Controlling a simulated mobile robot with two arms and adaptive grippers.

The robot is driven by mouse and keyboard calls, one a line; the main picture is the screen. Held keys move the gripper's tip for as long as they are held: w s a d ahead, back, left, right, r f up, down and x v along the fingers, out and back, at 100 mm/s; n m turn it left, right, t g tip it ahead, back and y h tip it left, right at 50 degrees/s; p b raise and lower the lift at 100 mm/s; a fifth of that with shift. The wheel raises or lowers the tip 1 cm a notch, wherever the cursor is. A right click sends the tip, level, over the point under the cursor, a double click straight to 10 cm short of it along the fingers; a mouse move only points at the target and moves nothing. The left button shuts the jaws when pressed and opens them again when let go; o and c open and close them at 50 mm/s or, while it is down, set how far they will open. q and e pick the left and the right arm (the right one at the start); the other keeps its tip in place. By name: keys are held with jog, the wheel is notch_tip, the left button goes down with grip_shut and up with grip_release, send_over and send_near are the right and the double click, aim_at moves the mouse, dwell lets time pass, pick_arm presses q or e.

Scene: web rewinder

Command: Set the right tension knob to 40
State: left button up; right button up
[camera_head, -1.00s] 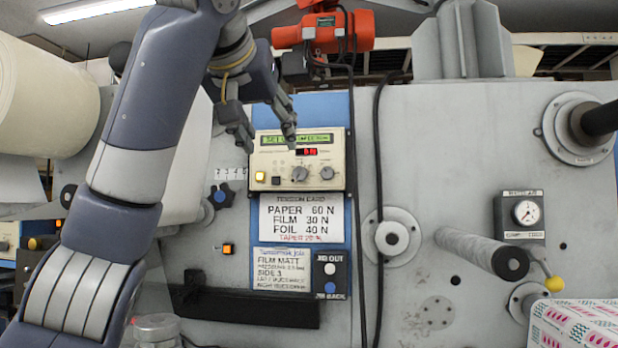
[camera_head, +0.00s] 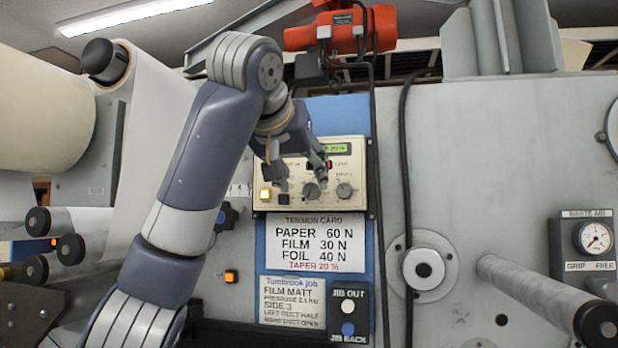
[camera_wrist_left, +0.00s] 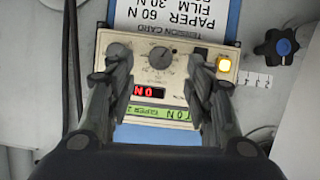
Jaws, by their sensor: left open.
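The right tension knob (camera_head: 344,190) is a round dark grey dial at the lower right of the cream control panel (camera_head: 263,208). A second knob (camera_head: 311,191) sits just left of it. My left gripper (camera_head: 304,176) is open and empty in front of the panel, covering part of its displays. In the wrist view the panel is upside down; the middle knob (camera_wrist_left: 160,58) shows between my open fingers (camera_wrist_left: 160,68). The right knob (camera_wrist_left: 119,50) is partly hidden behind one finger. Contact with the panel cannot be told. My right gripper is not in view.
A lit yellow button (camera_head: 266,195) is at the panel's lower left. The tension card (camera_head: 317,242) below lists foil 40 N.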

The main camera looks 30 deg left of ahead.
aim_at(311, 191)
pick_arm(q)
jog(key=p+x, duration=0.1)
jog(key=x, duration=0.4)
jog(key=shift+w+a+p, duration=0.15)
jog(key=shift+p, duration=0.15)
jog(key=shift+w+f, duration=0.15)
jog(key=shift+w, duration=0.15)
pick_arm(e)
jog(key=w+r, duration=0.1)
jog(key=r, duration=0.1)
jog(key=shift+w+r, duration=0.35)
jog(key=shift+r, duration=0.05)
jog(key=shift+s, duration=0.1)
pick_arm(q)
jog(key=shift+c, duration=1.1)
jog(key=c, duration=0.8)
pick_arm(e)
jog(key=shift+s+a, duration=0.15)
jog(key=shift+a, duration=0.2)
